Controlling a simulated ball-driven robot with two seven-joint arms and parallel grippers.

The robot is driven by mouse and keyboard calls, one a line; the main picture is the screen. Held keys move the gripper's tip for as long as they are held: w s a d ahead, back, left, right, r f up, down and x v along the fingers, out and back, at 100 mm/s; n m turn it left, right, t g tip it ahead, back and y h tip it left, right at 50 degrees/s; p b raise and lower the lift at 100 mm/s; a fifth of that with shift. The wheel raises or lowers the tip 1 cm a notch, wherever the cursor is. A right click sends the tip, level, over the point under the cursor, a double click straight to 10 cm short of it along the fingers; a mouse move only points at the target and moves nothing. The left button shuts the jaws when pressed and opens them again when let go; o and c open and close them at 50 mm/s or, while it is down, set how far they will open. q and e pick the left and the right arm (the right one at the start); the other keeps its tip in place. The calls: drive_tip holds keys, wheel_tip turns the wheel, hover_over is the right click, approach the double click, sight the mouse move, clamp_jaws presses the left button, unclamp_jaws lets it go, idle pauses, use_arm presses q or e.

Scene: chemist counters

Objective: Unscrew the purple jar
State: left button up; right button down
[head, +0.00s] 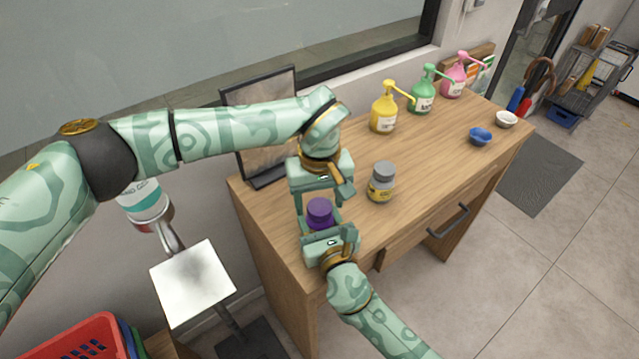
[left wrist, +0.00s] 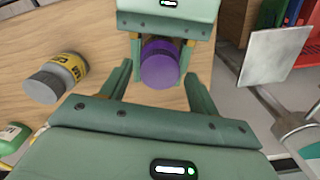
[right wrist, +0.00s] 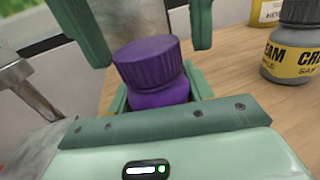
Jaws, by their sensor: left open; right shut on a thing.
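The purple jar (head: 320,214) stands upright near the left end of the wooden counter, with its ribbed purple lid on. The lid (right wrist: 146,62) and part of the body show in the right wrist view. My right gripper (head: 325,229) is shut on the jar body from the near side. My left gripper (head: 318,195) reaches in from the far side, open, its fingers on either side of the jar around lid height. In the left wrist view the lid (left wrist: 160,62) sits between the left fingers, with gaps beside it.
A grey-lidded jar with a yellow label (head: 381,183) stands just right of the grippers. Yellow (head: 384,115), green (head: 422,98) and pink (head: 453,82) pump bottles line the back. A dark frame (head: 262,120) stands behind my left arm.

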use_arm(q)
drive_tip(key=shift+f, duration=0.45)
